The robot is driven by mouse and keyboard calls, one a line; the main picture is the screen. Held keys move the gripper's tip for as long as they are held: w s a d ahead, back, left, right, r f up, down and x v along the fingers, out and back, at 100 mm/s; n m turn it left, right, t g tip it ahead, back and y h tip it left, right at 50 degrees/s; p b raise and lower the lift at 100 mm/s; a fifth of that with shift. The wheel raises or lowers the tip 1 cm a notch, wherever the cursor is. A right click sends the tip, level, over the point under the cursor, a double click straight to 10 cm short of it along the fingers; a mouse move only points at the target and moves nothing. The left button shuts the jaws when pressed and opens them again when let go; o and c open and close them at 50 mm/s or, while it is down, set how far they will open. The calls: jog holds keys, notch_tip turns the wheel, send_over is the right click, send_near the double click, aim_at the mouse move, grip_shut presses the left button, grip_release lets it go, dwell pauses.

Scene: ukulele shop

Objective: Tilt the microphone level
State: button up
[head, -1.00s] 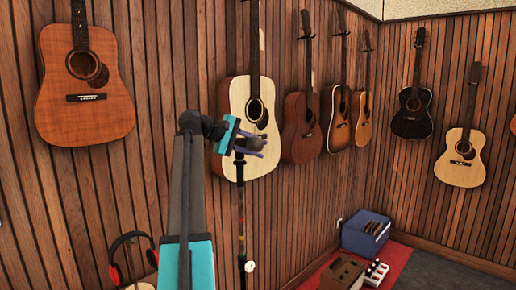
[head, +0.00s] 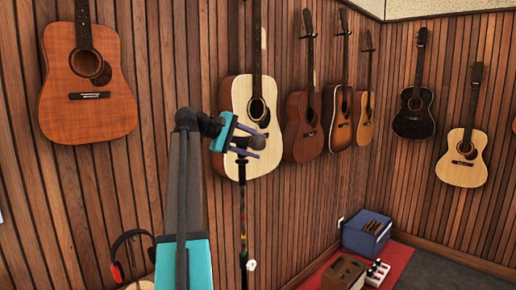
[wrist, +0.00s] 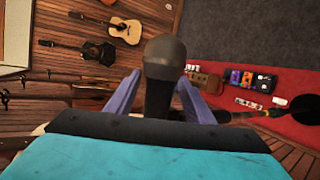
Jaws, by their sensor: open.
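The microphone has a dark grey rounded head (wrist: 165,57) and a black body (wrist: 159,98) in the wrist view. It also shows as a small grey ball (head: 257,142) in the head view, at the top of a thin dark stand (head: 243,205). My gripper (head: 262,145) is at the microphone's height in the head view. Its purple fingers are open, one on each side of the microphone body in the wrist view. I cannot tell whether either finger touches it. The wrist housing hides the body's lower end.
Several guitars hang on the wood-slat wall, and a pale one (head: 232,105) is right behind the gripper. A blue crate (head: 366,243) and a wooden box (head: 343,272) stand on the right, near a red mat.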

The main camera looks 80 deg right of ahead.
jog(key=b+v, duration=0.2)
jog(key=v, duration=1)
jog(key=shift+a, duration=0.1)
